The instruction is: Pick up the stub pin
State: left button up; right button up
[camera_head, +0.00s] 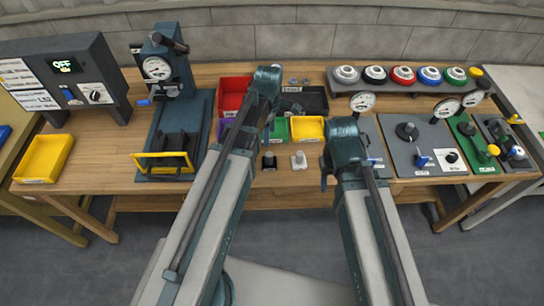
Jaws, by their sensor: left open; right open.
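A small pale grey pin (299,161), which looks like the stub pin, stands upright on the wooden bench near its front edge. A small dark block-like piece (268,161) stands just left of it. My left gripper (270,122) is left of and behind the pin, above the coloured bins, mostly hidden by its own arm. My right gripper (324,176) is right of the pin, partly hidden behind its wrist. Both are open, and neither is seen touching the pin.
Red (234,93), yellow (307,129) and dark (305,100) bins stand behind the pin. A press with a gauge (158,68) stands left. Grey gauge plates (420,150) lie right. A yellow tray (44,158) is far left.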

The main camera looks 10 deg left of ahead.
aim_at(269, 154)
pick_arm(q)
jog(key=shift+f+b, duration=4.2)
jog(key=shift+f, duration=0.15)
notch_tip(269, 154, down, 5)
jog(key=b, duration=0.5)
jog(key=shift+a+f, duration=0.15)
jog(key=shift+c, duration=0.3)
grip_shut()
